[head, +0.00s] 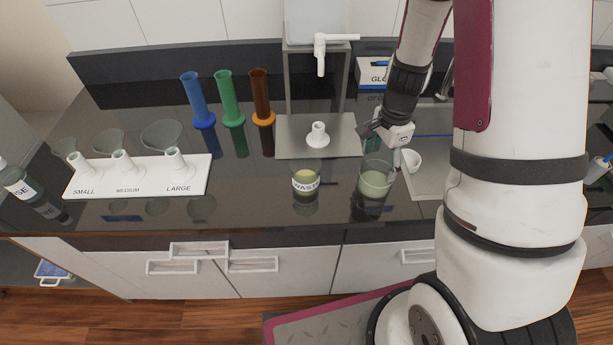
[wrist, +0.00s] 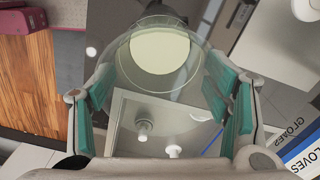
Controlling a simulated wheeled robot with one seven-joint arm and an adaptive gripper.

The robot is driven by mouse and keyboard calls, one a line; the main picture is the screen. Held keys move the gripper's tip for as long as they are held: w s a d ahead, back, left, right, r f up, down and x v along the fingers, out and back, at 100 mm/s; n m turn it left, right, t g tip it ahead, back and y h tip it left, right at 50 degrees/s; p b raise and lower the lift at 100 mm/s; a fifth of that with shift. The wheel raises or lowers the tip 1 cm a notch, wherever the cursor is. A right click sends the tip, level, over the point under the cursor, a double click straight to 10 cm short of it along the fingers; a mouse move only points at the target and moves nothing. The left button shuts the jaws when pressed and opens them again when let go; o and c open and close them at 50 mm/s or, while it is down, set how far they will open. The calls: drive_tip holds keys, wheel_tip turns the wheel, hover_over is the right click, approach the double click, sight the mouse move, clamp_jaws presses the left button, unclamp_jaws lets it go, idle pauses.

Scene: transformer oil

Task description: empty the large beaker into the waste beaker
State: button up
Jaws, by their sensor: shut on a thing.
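The large beaker (head: 374,184) is clear glass with pale green liquid in it. It looks upright at the counter's front, right of the waste beaker; I cannot tell whether it touches the counter. My gripper (head: 385,150) is shut on it near its upper part. In the wrist view the beaker (wrist: 160,55) shows between the teal finger pads of my gripper (wrist: 160,95), with the pale liquid as a disc. The waste beaker (head: 305,184), labelled WASTE, stands upright on the counter with some yellowish liquid in it. The two beakers are apart.
A white rack (head: 140,177) marked SMALL, MEDIUM and LARGE holds funnels at the left. Blue (head: 196,100), green (head: 229,98) and brown (head: 261,97) cylinders stand at the back. A grey stand (head: 283,136) with a white tap is behind the beakers. A glove box (head: 373,72) stands behind my gripper.

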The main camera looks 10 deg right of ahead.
drive_tip(key=shift+r+p, duration=1.1)
drive_tip(key=shift+r, duration=1.4)
